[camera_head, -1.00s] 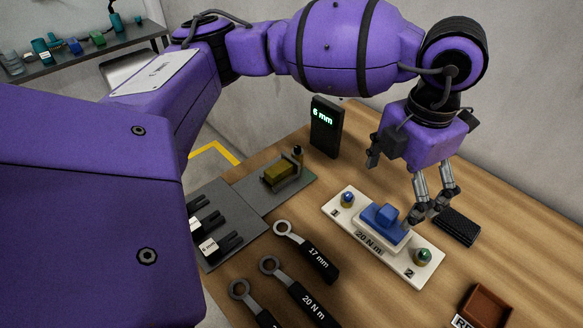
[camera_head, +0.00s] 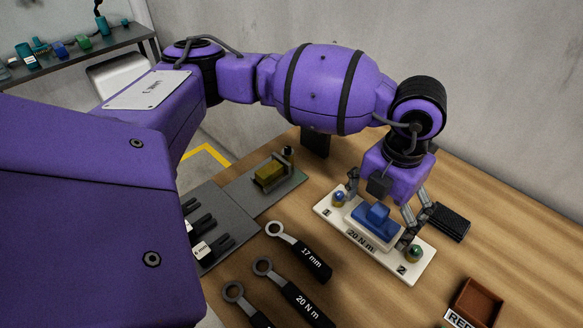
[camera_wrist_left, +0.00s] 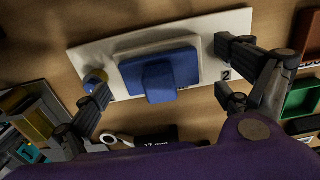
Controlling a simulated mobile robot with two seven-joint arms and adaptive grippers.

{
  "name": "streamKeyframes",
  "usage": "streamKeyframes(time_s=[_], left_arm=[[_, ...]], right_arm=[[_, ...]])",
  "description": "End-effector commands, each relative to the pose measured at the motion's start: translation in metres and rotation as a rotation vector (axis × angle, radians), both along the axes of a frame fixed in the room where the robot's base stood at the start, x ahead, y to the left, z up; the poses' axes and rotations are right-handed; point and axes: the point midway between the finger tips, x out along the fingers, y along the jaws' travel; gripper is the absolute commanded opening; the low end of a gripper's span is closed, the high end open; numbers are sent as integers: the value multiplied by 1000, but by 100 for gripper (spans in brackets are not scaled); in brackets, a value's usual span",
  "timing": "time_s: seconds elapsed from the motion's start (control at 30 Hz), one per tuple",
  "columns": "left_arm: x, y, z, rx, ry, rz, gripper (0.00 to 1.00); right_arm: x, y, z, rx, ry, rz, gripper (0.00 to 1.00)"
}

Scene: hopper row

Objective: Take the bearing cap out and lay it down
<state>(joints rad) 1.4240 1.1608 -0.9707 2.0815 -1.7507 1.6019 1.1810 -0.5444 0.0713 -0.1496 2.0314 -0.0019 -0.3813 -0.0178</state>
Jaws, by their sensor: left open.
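The bearing cap (camera_head: 375,216) is a blue block with a raised middle. It sits on a pale plate (camera_head: 327,210) marked 20 N m. A blue-topped bolt (camera_head: 339,197) stands at end 1 and a green-topped bolt (camera_head: 414,252) at end 2. My left gripper (camera_head: 381,203) is open above the plate, its fingers spread toward the two ends. In the left wrist view the cap (camera_wrist_left: 160,78) lies between the spread fingers (camera_wrist_left: 165,82), apart from them. The green bolt is hidden there. My right gripper is not in view.
Several ring spanners, one marked 17 mm (camera_head: 300,250), lie in front. A grey board (camera_head: 225,225) and a fixture with a yellow block (camera_head: 269,173) are left. A black ribbed block (camera_head: 449,221) and a brown tray (camera_head: 478,302) are right. Bare wood lies between them.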

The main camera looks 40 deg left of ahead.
Motion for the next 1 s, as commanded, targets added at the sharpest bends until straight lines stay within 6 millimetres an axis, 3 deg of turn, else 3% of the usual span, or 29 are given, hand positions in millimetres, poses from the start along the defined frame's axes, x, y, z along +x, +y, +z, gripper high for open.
streamKeyframes(time_s=[0.2, 0.6, 0.63, 0.87, 1.0], left_arm=[[-1, 0, -2, 0, 4, 0, 94], [-1, 0, -1, 0, 3, 0, 41], [-1, 0, -1, 1, 3, 0, 70], [0, 0, -1, 0, 1, -1, 40], [0, 0, 1, 0, 0, -1, 39]], right_arm=[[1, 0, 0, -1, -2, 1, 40], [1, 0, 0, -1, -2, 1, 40], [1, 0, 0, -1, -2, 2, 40], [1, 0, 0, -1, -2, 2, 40], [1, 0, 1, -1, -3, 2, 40]])
